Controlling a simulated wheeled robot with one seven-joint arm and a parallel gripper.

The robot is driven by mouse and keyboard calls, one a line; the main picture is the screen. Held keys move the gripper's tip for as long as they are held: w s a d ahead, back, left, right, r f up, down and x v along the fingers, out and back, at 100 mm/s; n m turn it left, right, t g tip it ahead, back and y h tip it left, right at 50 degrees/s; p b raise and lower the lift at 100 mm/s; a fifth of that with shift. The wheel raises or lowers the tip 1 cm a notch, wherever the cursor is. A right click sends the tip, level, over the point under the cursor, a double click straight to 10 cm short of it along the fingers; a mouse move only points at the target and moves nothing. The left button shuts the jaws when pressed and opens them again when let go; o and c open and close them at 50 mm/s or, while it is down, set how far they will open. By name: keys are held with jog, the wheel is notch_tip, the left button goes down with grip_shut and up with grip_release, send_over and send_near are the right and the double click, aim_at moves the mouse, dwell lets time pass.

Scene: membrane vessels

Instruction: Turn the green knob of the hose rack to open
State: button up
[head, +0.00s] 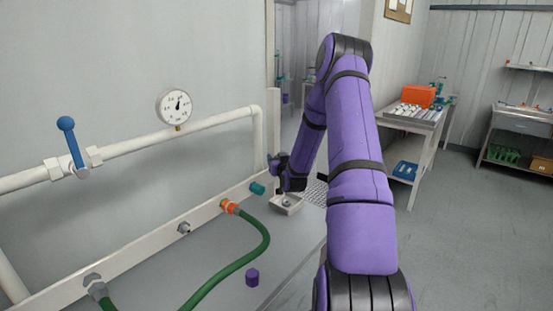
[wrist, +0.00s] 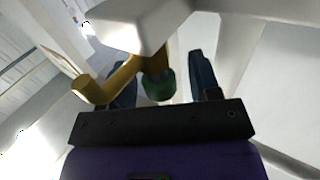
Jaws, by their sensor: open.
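In the wrist view a dark green knob (wrist: 160,83) sits below a yellow-brown fitting (wrist: 125,75). It appears between the two dark blue fingers of my open gripper (wrist: 164,76), with gaps on both sides. In the head view my gripper (head: 276,165) is beside the right end of the hose rack (head: 205,214), close to the wall. A teal cylinder (head: 257,188) sticks out of the rack just below my gripper. I cannot tell whether it is the knob in the wrist view; no yellow fitting shows in the head view.
A green hose (head: 262,247) with an orange coupling (head: 230,207) hangs from the rack. A white dish (head: 286,205) and a purple piece (head: 252,277) are on the grey bench (head: 215,278). A blue-handled valve (head: 73,145) and a gauge (head: 175,106) are on the pipe above.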

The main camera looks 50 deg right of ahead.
jog(key=shift+w+d, duration=0.35)
jog(key=shift+w, duration=0.25)
jog(key=c, duration=0.9)
